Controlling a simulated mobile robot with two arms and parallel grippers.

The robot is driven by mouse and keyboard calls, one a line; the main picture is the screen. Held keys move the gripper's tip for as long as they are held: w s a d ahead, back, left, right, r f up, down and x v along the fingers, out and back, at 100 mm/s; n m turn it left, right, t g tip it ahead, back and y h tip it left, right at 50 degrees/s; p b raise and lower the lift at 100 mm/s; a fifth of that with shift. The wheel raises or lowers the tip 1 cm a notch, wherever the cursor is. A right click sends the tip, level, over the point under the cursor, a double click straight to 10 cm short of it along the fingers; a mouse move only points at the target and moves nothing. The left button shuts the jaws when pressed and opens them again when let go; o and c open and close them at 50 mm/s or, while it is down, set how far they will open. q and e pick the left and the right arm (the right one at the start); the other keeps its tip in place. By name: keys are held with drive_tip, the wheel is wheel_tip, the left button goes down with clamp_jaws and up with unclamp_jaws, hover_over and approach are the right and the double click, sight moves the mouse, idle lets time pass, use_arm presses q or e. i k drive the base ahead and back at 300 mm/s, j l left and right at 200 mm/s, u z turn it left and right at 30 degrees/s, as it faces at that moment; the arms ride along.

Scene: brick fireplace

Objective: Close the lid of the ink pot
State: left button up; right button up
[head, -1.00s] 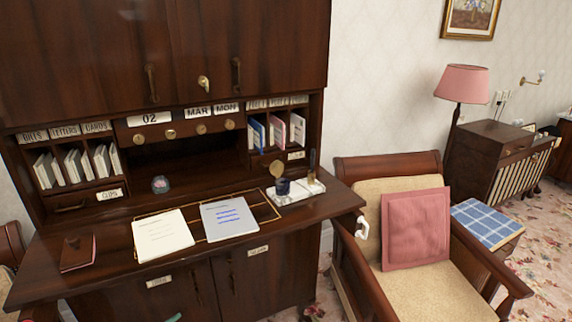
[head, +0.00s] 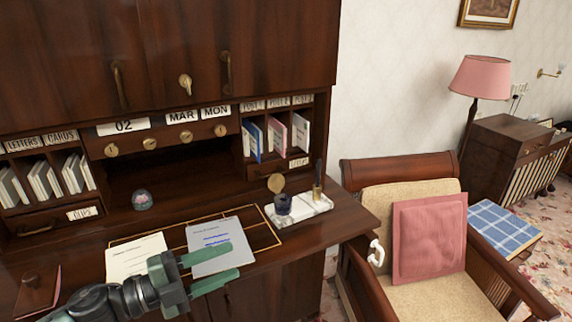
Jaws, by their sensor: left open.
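The ink pot (head: 283,204) is a small dark blue pot on a white marble stand (head: 312,210) at the right end of the desk. Its round brass lid (head: 276,183) stands upright, open, above the back of the pot. My left gripper (head: 236,268) is open and empty, with its green fingers pointing right. It is over the front of the desk, to the left of and nearer than the ink pot, and partly covers the papers. My right gripper is not in view.
A brass holder with a dark pen (head: 318,190) stands on the marble right of the pot. Papers (head: 222,243) lie on the desk (head: 340,226), with a glass paperweight (head: 142,200) behind. An armchair (head: 405,180) is close at right. The cabinet (head: 280,45) overhangs the desk's back.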

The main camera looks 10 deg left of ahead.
sight(276, 181)
drive_tip(key=i, duration=0.95)
